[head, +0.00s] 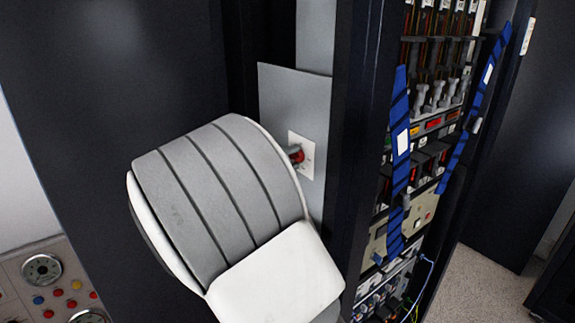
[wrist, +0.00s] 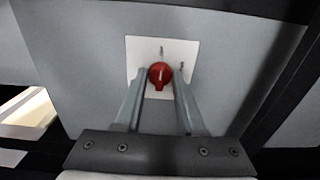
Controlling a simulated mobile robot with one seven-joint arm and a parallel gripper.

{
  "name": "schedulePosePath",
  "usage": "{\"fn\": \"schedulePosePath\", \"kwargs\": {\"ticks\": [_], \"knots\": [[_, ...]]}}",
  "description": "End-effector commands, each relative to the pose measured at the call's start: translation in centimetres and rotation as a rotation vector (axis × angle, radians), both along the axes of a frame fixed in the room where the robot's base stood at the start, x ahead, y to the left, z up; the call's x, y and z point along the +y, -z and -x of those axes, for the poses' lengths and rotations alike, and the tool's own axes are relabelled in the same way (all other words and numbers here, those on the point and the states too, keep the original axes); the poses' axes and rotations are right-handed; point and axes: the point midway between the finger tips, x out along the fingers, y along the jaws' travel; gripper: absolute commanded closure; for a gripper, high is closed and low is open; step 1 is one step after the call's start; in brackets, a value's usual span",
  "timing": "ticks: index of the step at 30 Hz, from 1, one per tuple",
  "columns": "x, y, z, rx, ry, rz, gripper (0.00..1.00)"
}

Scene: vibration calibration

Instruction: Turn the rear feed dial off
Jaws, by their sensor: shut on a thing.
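The rear feed dial (wrist: 160,76) is a red knob with a pale pointer line, on a white square plate (wrist: 137,53) fixed to a grey panel (wrist: 75,60). In the wrist view my gripper (wrist: 161,78) has one finger on each side of the dial, shut on it. The pointer line looks close to vertical in the wrist view. Small marks show on the plate above and to the upper right of the dial. In the head view the dial (head: 297,156) shows as a small red part at the plate's edge, and my arm hides the gripper fingers.
A dark cabinet post (head: 355,130) stands just right of the panel. Beyond it is a rack (head: 430,125) of equipment with blue straps (head: 400,140). A console with a gauge (head: 41,269) and coloured buttons is at lower left. Speckled floor (head: 485,280) is clear at the right.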

Motion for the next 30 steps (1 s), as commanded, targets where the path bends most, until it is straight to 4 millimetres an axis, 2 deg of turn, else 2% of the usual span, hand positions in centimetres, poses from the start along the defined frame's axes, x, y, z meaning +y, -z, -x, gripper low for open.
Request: {"fn": "schedulePosePath", "kwargs": {"ticks": [11, 12, 17, 26, 30], "knots": [[0.0, 0.0, 0.0, -0.004, -0.001, -0.004, 1.00], [0.0, 0.0, 0.0, -0.004, -0.001, -0.004, 0.60], [0.0, 0.0, 0.0, -0.004, -0.001, -0.004, 0.32], [0.1, 0.0, 0.0, -0.004, -0.001, -0.003, 0.32], [1.1, 0.0, 0.6, -0.004, -0.004, -0.004, 0.32]]}}
